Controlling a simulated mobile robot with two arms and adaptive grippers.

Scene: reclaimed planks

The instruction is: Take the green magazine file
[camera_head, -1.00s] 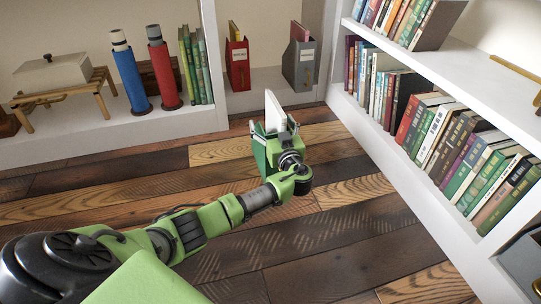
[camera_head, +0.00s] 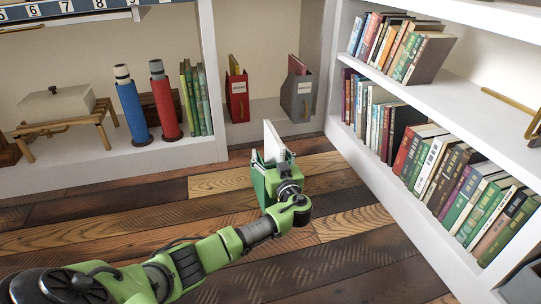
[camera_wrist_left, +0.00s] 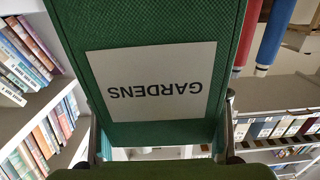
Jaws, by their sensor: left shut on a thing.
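The green magazine file (camera_head: 259,184) is in my left gripper (camera_head: 272,166), held out over the plank floor in front of the back shelves. White pages (camera_head: 272,141) stick up from it. In the left wrist view the file (camera_wrist_left: 70,10) fills the middle, with a pale label reading GARDENS (camera_wrist_left: 155,82) upside down. The fingers of my left gripper (camera_wrist_left: 160,135) lie on either side of the file and are shut on it. In the head view the gripper hides much of the file. My right gripper is not in view.
A red magazine file (camera_head: 237,98) and a grey one (camera_head: 297,96) stand in the back bay. Blue (camera_head: 132,105) and red (camera_head: 166,103) cylinders and thin green books stand to the left. A white bookcase (camera_head: 400,213) lines the right. The plank floor (camera_head: 130,215) is clear.

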